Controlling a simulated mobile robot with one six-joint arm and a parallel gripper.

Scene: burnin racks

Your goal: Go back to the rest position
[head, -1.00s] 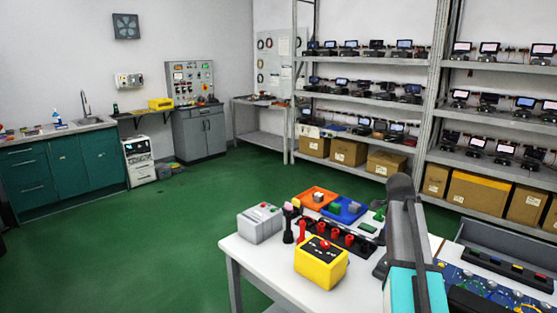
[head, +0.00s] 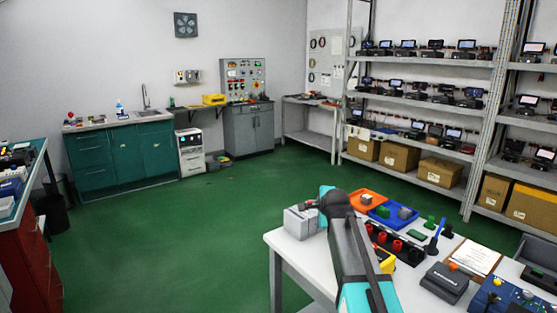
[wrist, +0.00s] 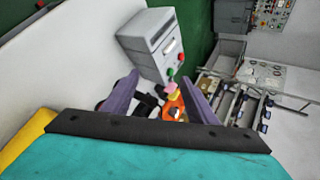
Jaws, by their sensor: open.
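My gripper (wrist: 158,78) shows in the wrist view as two purple fingers spread apart, with nothing held between them. Beyond the fingers are a grey box with red and green buttons (wrist: 152,45) and part of an orange tray (wrist: 173,108). In the head view my arm reaches up over the white table (head: 285,250), and its fingers cannot be made out there. The grey box (head: 300,222) stands at the table's left corner, partly behind my arm. The yellow box (head: 388,262) is mostly hidden by my arm.
The table also holds an orange tray (head: 368,199), a blue tray (head: 392,214), a clipboard (head: 473,257) and a dark grey device (head: 444,282). Shelving (head: 425,98) stands behind it. A red cabinet (head: 32,262) is at the left. The green floor (head: 180,235) between is clear.

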